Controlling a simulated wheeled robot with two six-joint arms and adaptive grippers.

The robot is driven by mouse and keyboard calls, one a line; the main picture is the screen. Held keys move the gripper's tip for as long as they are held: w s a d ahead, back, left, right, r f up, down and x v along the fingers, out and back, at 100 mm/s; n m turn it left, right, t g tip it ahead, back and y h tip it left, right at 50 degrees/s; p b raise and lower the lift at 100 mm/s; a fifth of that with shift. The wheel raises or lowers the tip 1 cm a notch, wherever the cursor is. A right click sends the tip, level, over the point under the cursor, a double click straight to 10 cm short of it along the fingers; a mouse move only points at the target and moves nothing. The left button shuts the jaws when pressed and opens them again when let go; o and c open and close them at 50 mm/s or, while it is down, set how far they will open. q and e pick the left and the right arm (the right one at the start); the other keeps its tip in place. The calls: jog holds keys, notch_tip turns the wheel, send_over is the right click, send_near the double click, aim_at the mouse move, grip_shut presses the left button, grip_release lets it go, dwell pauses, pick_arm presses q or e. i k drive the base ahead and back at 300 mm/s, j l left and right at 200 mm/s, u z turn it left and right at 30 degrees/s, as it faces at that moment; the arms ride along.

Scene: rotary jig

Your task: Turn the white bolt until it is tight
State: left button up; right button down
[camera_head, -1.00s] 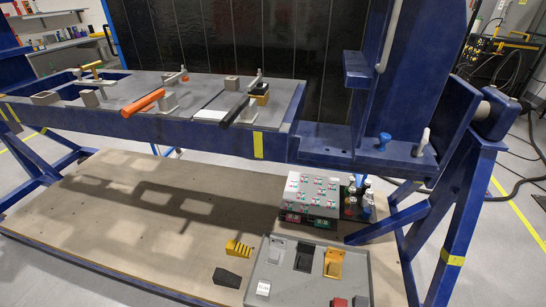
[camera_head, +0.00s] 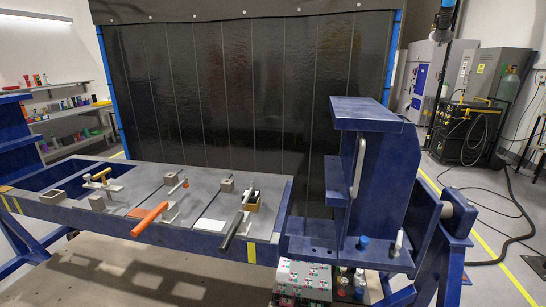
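A white bolt (camera_head: 398,242) stands at the right end of the blue jig (camera_head: 318,249), close to the foot of its tall blue upright bracket. It is small in this view, and I cannot tell how far it is screwed in. A shorter blue bolt or knob (camera_head: 363,243) stands to its left on the same ledge. A long white handle (camera_head: 357,166) is fixed on the side of the upright bracket. Neither of my grippers shows in the head view, and nothing is seen touching the white bolt.
An orange-handled clamp (camera_head: 149,219) and a black-handled clamp (camera_head: 234,231) lie on the grey jig plate. A white box (camera_head: 302,276) with coloured marks is below the jig. A dark curtain (camera_head: 235,90) hangs behind. A cable (camera_head: 515,235) lies on the floor at right.

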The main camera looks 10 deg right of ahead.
aim_at(395, 254)
jog(key=k+z, duration=0.1)
jog(key=z, duration=0.25)
jog(key=l+z, duration=0.1)
jog(key=z, duration=0.25)
jog(key=k+l+z, duration=0.1)
jog(key=z, duration=0.25)
